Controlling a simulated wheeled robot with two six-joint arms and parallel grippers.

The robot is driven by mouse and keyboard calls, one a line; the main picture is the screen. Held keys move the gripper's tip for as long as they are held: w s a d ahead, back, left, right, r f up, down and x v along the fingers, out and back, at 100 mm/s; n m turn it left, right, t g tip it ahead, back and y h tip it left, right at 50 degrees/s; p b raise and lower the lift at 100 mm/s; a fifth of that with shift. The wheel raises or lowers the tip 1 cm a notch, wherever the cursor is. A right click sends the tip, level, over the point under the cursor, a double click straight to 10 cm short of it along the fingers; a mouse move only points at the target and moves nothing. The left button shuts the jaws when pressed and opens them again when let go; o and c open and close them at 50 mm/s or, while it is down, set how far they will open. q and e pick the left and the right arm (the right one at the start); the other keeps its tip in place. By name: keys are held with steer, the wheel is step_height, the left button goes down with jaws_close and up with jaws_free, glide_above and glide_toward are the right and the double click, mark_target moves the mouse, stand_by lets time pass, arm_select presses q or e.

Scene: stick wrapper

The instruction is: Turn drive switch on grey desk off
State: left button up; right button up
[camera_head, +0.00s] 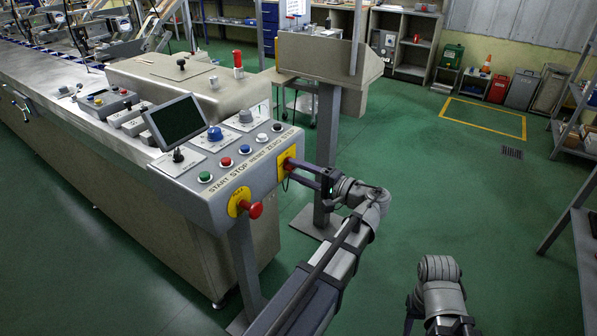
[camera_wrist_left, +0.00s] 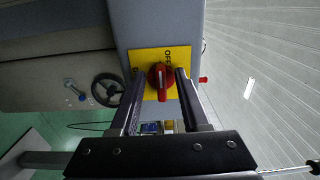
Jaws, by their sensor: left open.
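The drive switch is a red rotary knob on a yellow plate on the end face of the grey desk (camera_head: 215,195). In the left wrist view the red knob (camera_wrist_left: 161,81) sits on its yellow plate (camera_wrist_left: 148,56), which carries the letters OFF at its upper right; another label at the left is partly hidden. The knob's grip stands roughly upright in that view. My left gripper (camera_head: 296,168) is at the switch, open, with one finger on each side of the knob; I cannot tell whether they touch it. In the head view the fingers partly cover the switch.
A red mushroom button (camera_head: 254,210) on a yellow base is left of the switch on the desk. Labelled push buttons and a tilted screen (camera_head: 175,121) sit on top. My right arm shows at the bottom right, its gripper out of sight.

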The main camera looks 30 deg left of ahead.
arm_select(q)
steer(key=d, duration=0.7)
steer(key=shift+s+d, duration=0.3)
steer(key=shift+d, duration=0.1)
